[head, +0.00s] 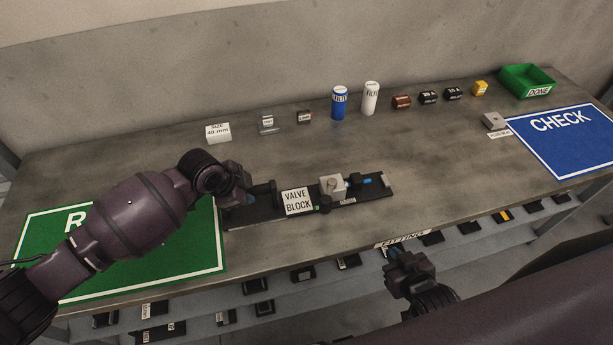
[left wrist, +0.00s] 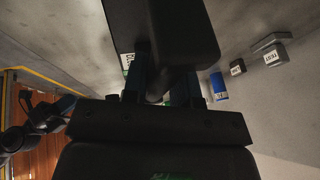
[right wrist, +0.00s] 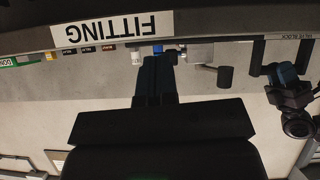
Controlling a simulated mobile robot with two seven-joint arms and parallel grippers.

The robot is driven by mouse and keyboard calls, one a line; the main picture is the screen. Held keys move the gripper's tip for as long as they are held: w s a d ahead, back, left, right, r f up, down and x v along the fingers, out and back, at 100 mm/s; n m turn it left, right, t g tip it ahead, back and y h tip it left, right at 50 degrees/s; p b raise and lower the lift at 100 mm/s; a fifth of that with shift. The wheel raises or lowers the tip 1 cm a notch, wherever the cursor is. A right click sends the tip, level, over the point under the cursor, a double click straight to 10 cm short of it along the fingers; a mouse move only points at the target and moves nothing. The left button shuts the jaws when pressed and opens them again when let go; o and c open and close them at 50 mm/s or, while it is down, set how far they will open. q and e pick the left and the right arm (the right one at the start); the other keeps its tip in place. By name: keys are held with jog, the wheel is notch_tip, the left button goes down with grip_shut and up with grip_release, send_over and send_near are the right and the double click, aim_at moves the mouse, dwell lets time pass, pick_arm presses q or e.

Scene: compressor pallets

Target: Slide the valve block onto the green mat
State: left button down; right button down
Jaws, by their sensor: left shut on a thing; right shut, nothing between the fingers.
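The valve block (head: 332,187) is a dark tray with a white VALVE BLOCK label, a grey block and a blue-tipped part. It lies flat on the table right of the green mat (head: 150,263). Its left end is at the mat's right edge; I cannot tell whether they overlap. My left gripper (head: 250,198) is shut on the valve block's black handle at its left end, also close up in the left wrist view (left wrist: 165,85). My left arm covers much of the mat. My right gripper (head: 398,256) is shut and empty by the table's front edge.
A blue CHECK mat (head: 570,150) and a green DONE bin (head: 527,82) are at the right. A blue can (head: 339,104), a white can (head: 370,98) and several small parts line the back. A FITTING label (right wrist: 110,28) is on the front edge. Shelves hold parts below.

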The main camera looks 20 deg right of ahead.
pick_arm(q)
jog(key=shift+a+f+p, duration=0.15)
jog(key=shift+a+p, duration=0.15)
jog(key=shift+a, duration=1.6)
jog(key=shift+s+a+p, duration=0.1)
jog(key=shift+a+p, duration=0.25)
jog(key=shift+a, duration=0.35)
jog(key=shift+a+p, duration=0.3)
jog(key=shift+a, duration=1.05)
jog(key=shift+s+a+f+p, duration=0.15)
jog(key=shift+a+p, duration=0.15)
jog(key=shift+a, duration=1.65)
jog(key=c, duration=1.4)
grip_release()
jog(key=o, duration=0.5)
jog(key=shift+o, duration=0.4)
jog(key=shift+d, duration=0.1)
